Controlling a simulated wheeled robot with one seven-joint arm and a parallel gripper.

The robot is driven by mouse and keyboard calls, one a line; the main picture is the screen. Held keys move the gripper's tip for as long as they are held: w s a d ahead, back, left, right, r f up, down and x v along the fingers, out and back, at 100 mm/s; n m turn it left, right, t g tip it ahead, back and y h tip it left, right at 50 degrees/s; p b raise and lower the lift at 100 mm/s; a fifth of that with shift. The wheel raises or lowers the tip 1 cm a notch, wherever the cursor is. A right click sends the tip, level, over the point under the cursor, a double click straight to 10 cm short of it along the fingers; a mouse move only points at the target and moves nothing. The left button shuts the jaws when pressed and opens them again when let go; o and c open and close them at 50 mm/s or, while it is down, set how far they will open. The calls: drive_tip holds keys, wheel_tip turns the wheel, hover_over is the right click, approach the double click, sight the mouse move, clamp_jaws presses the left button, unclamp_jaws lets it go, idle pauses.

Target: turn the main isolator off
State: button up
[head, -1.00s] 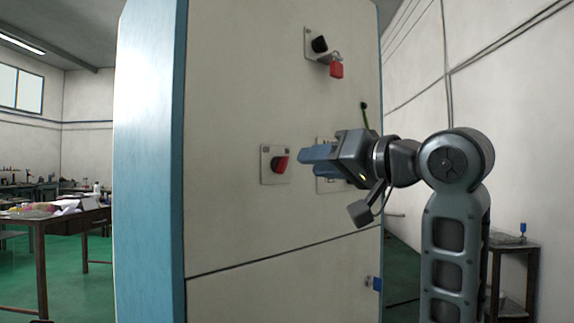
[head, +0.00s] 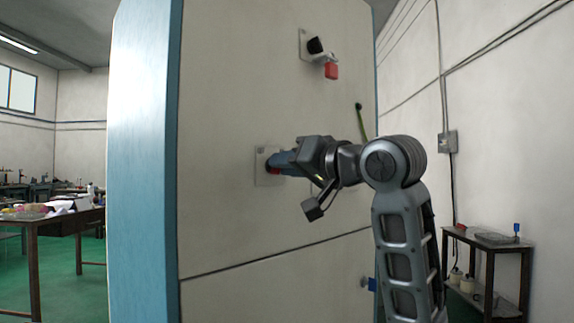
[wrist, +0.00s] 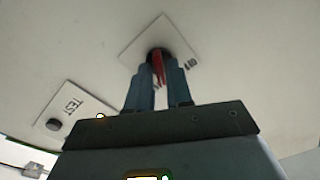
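The red rotary handle sits on a dark round base on a pale square plate (head: 262,178) on the cabinet front. In the head view only a bit of the red handle (head: 274,169) shows beside my fingers. My gripper (head: 278,163) is at this handle, pointing into the cabinet face. In the wrist view the red handle (wrist: 158,68) stands between my two blue fingers (wrist: 159,82), one on each side. Little or no gap shows beside it, and I cannot tell whether the fingers press on it. The label beside the handle is too small to read surely.
A plate marked TEST (wrist: 66,112) with a dark button is left of my gripper in the wrist view. A side table (head: 487,240) stands right.

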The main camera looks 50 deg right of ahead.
clamp_jaws()
drive_tip(key=shift+n, duration=0.3)
drive_tip(key=n, duration=1.1)
drive_tip(key=shift+a, duration=0.15)
drive_tip(key=shift+n, duration=0.3)
idle(0.4)
drive_tip(key=shift+o, duration=1.6)
unclamp_jaws()
